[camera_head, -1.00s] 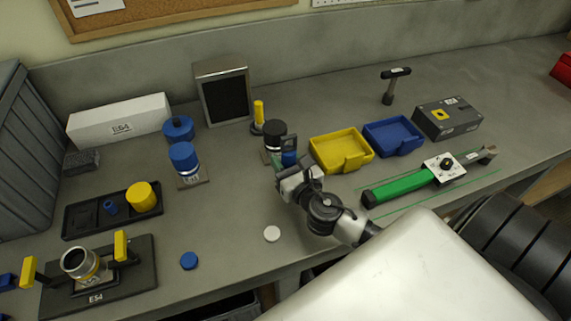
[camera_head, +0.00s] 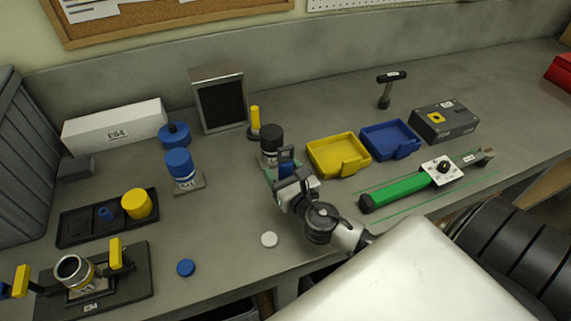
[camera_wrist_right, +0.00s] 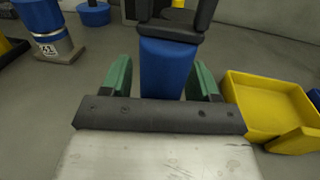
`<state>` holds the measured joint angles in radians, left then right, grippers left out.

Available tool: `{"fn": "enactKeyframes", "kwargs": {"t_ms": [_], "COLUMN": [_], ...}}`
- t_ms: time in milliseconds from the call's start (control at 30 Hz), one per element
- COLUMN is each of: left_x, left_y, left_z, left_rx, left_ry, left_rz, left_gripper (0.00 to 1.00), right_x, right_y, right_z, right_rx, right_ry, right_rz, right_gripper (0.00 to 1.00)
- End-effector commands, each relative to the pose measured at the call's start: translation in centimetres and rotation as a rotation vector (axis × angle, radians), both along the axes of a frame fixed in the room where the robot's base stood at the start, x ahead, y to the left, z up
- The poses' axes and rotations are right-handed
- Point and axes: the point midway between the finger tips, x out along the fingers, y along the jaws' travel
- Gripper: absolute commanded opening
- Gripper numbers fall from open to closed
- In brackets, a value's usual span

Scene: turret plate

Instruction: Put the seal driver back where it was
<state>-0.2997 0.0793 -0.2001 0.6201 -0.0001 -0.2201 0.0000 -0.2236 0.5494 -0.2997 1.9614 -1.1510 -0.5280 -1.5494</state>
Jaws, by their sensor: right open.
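A blue body with a dark upper part, possibly the seal driver, stands between the green fingers of my right gripper (camera_head: 279,171); the blue body (camera_wrist_right: 167,70) is clear in the right wrist view. My left gripper is not clearly in view.
A yellow bin (camera_head: 338,155) and a blue bin (camera_head: 390,139) stand to the right. A yellow-handled piece (camera_head: 254,120) is close behind. A blue-topped cylinder (camera_head: 180,165) stands left, and a white disc (camera_head: 269,239) lies in front. A black tray (camera_head: 75,227) is farther left.

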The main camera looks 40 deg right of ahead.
Motion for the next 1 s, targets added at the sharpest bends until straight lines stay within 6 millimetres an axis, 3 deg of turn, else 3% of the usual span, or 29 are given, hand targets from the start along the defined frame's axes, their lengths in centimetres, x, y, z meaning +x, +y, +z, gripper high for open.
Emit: {"fn": "enactKeyframes", "kwargs": {"t_ms": [67,167,600,800,1000], "left_x": [0.0,0.0,0.0,0.0,0.0], "left_y": [0.0,0.0,0.0,0.0,0.0], "left_z": [0.6,-0.3,-3.0,-3.4,-3.4], "left_rx": [0.0,0.0,0.0,0.0,0.0], "left_ry": [0.0,0.0,0.0,0.0,0.0], "left_rz": [0.0,0.0,0.0,0.0,0.0], "left_gripper": [0.43,0.43,0.43,0.43,0.43], "right_x": [0.0,-1.4,-10.1,-11.7,-12.0], "right_y": [0.0,0.1,0.8,1.0,1.0], "right_z": [0.7,0.1,0.1,0.3,0.5], "right_rx": [0.0,-0.001,0.001,0.0,0.0], "right_ry": [-0.001,0.002,0.001,-0.001,-0.003], "right_rz": [0.0,0.0,0.0,0.0,0.0], "right_gripper": [0.61,0.61,0.61,0.61,0.61]}}
